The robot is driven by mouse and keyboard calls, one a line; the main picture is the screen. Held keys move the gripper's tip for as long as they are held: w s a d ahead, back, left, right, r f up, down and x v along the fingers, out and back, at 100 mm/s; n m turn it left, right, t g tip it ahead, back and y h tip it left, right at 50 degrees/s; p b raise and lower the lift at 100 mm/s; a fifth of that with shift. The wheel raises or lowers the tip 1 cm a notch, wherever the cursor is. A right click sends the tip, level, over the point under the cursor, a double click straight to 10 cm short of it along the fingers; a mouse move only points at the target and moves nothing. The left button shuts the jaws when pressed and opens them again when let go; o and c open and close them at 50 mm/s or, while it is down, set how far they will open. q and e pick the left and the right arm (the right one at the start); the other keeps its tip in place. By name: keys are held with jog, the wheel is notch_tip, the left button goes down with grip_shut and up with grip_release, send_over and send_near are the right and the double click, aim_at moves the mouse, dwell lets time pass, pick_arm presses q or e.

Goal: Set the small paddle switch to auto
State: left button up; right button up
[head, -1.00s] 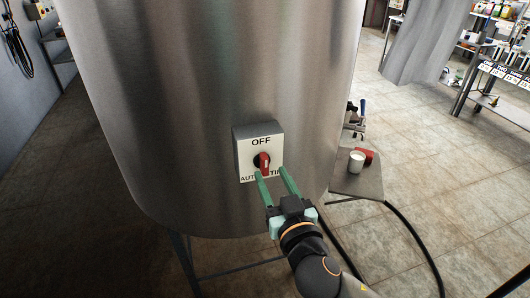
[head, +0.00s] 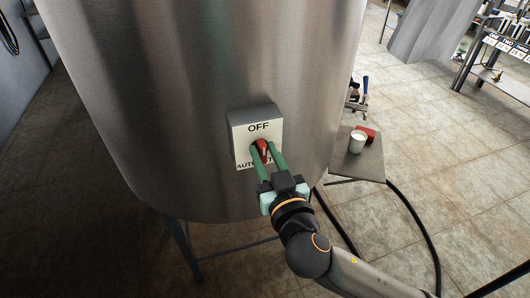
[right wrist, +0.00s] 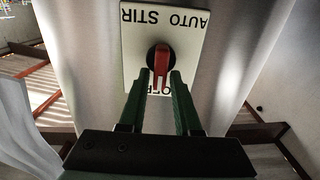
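The red paddle switch (head: 263,149) sits on a grey box with a white plate (head: 240,154) on the steel tank. The plate reads OFF at the top and AUTO and STIR along the bottom, with STIR partly hidden by my gripper. In the right wrist view the plate is upside down, and the red paddle (right wrist: 161,65) lies along the plate's middle line toward the OFF word. My right gripper (head: 264,152) has its green fingers on both sides of the paddle, with narrow gaps showing in the wrist view. Firm contact is not clear. My left gripper is out of view.
The tank (head: 180,110) curves around the switch box and stands on metal legs. A small side table (head: 362,170) to the right holds a white cup (head: 357,142) and a red object (head: 366,133). Black hoses run below it across the floor.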

grip_shut()
jog(key=shift+n, duration=0.3)
jog(key=n, duration=0.1)
jog(key=n+p, duration=0.1)
jog(key=n, duration=0.1)
jog(key=shift+s+a+n+p, duration=0.1)
jog(key=shift+a+n+p, duration=0.15)
jog(key=shift+n+p, duration=0.1)
jog(key=n, duration=0.1)
jog(key=n+p, duration=0.1)
jog(key=n, duration=0.1)
jog(key=shift+a+n+p, duration=0.2)
jog(key=shift+n+p, duration=0.05)
jog(key=shift+p, duration=0.05)
jog(key=shift+s+a+f+n+p, duration=0.2)
jog(key=shift+n+p, duration=0.5)
jog(key=shift+n, duration=1.05)
jog(key=shift+w+d+f+n+p, duration=0.25)
jog(key=shift+n+p, duration=0.4)
jog(key=shift+n, duration=1.05)
jog(key=shift+s+a+f+n+p, duration=0.25)
jog(key=shift+n+p, duration=0.45)
jog(key=shift+n, duration=1.05)
jog(key=shift+w+a, duration=0.1)
